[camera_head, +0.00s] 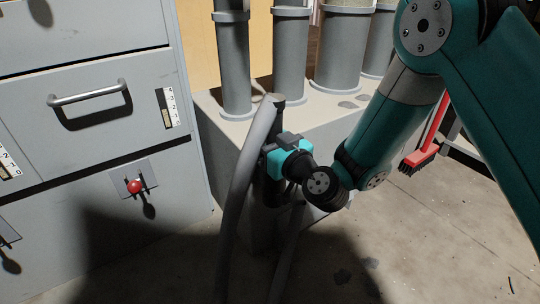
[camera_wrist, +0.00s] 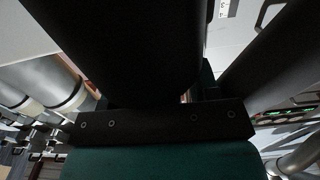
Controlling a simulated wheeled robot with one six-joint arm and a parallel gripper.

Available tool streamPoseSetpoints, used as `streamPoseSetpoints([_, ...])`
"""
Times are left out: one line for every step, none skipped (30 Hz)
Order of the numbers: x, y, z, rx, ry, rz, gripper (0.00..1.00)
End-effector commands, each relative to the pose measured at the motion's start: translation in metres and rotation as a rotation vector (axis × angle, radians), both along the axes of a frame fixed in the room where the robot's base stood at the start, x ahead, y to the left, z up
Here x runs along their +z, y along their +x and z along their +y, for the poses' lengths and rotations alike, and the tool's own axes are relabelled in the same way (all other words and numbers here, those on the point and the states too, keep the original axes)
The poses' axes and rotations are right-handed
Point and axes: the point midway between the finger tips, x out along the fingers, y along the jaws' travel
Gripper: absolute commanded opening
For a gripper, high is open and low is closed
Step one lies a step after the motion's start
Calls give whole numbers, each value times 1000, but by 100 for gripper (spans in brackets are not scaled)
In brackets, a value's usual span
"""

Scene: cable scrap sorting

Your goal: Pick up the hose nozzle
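A thick grey hose (camera_head: 243,165) hangs beside the grey block in the head view. A dark upright part (camera_head: 267,196), which seems to be the hose nozzle, stands just right of it, partly hidden by the hose and my gripper. My teal and black gripper (camera_head: 272,148) is right at this dark part, reaching in from the right. Its fingertips are hidden behind the hose and the nozzle. In the wrist view, a broad dark shape (camera_wrist: 125,45) fills the upper middle and a dark finger (camera_wrist: 275,55) slants at the right. I cannot tell whether the gripper grips the nozzle.
A grey drawer cabinet (camera_head: 95,75) with a red knob (camera_head: 134,186) stands at the left. Grey pipes (camera_head: 290,45) rise from a pale block (camera_head: 222,112) behind the hose. A red brush (camera_head: 425,145) is at the right. The concrete floor (camera_head: 440,240) at lower right is mostly clear.

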Motion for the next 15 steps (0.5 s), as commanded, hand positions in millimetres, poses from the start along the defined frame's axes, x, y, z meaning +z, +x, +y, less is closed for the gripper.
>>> streamPoseSetpoints([0, 0, -1, -1, 1, 2, 44])
streamPoseSetpoints([0, 0, -1, -1, 0, 1, 37])
streamPoseSetpoints([0, 0, -1, -1, 0, 1, 28])
streamPoseSetpoints([0, 0, -1, -1, 1, 1, 21])
streamPoseSetpoints([0, 0, -1, -1, 1, 1, 14])
streamPoseSetpoints([0, 0, 0, 0, 1, 1, 4])
streamPoseSetpoints([1, 0, 0, 0, 1, 0, 4])
streamPoseSetpoints([1, 0, 0, 0, 1, 0, 4])
streamPoseSetpoints([1, 0, 0, 1, 1, 0, 4])
streamPoseSetpoints([1, 0, 0, 1, 1, 0, 4])
streamPoseSetpoints([1, 0, 1, 1, 1, 0, 4])
streamPoseSetpoints([1, 0, 1, 2, 1, 0, 4])
streamPoseSetpoints([1, -1, 1, 2, 1, -1, 4])
streamPoseSetpoints([2, -1, 1, 2, 1, -1, 4])
streamPoseSetpoints([3, -1, 2, 3, 1, -2, 4])
